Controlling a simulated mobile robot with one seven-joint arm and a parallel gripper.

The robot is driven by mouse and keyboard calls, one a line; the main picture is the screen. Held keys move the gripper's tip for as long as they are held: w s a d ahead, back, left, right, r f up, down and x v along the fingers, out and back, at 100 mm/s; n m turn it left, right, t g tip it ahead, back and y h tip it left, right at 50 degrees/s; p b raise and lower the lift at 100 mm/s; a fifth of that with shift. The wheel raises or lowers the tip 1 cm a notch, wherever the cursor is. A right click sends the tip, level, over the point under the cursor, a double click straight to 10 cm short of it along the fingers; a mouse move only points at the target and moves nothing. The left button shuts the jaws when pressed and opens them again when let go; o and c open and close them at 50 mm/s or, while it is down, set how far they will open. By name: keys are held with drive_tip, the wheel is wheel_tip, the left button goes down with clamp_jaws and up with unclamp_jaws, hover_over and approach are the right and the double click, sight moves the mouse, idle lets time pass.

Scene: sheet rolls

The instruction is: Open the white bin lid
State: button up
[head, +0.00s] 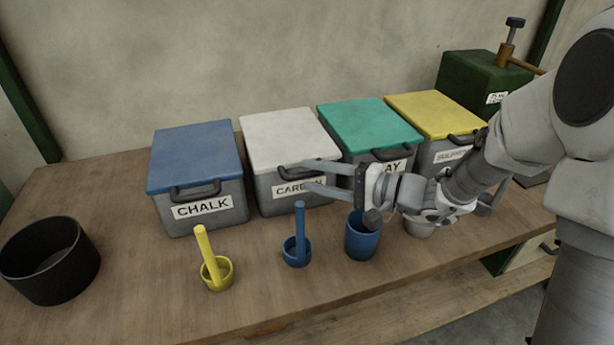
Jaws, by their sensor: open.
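The white bin lid (285,135) lies flat and closed on a grey bin (268,204) in the row on the table. The bin's label is partly hidden by my gripper and starts with "CAR". A dark handle (290,172) runs along the lid's front edge. My gripper (308,174) points left, with its two fingers apart and nothing between them. The fingertips are in front of the right part of the handle and label. I cannot tell whether they touch the handle.
A blue-lidded chalk bin (195,155) stands to the left, green-lidded (368,125) and yellow-lidded (435,113) bins to the right. In front are a yellow scoop (208,255), a blue scoop (299,235) and a blue cup (361,242). A black tub (70,280) stands at far left.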

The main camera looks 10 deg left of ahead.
drive_tip(key=shift+x, duration=1.15)
clamp_jaws()
idle(0.6)
